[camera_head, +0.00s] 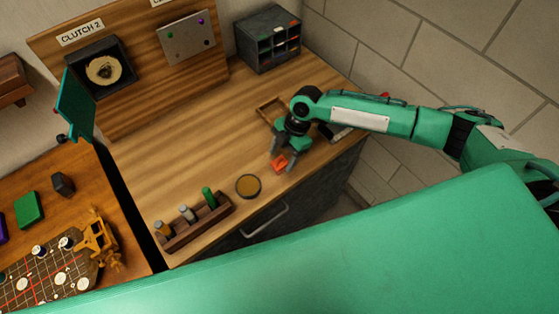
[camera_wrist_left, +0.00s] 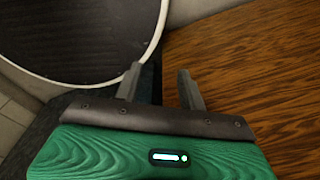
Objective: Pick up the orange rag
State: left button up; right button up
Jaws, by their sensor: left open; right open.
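The orange rag (camera_head: 280,162) is a small crumpled piece on the wooden workbench (camera_head: 185,138), near its front right part. My right gripper (camera_head: 283,160) is over the rag, fingers pointing down, open. The fingers are close around or just above the rag; I cannot tell whether they touch it. My left gripper (camera_wrist_left: 158,85) shows in the left wrist view, open and empty. It is away from the rag, beside a brown wooden surface (camera_wrist_left: 250,70) and a dark round panel with a pale rim (camera_wrist_left: 75,40).
A round tin (camera_head: 248,186) and a wooden rack (camera_head: 195,224) with several bottles stand left of the rag. A wooden tray (camera_head: 270,108) and a dark drawer cabinet (camera_head: 268,40) are behind. The bench's middle is clear.

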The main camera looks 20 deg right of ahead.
aim_at(281, 162)
jog(key=shift+x, duration=0.85)
jog(key=c, duration=1.1)
jog(key=shift+o, duration=0.2)
jog(key=shift+r, duration=0.5)
notch_tip(281, 162, up, 19)
jog(key=b, duration=0.5)
jog(key=shift+b, duration=0.3)
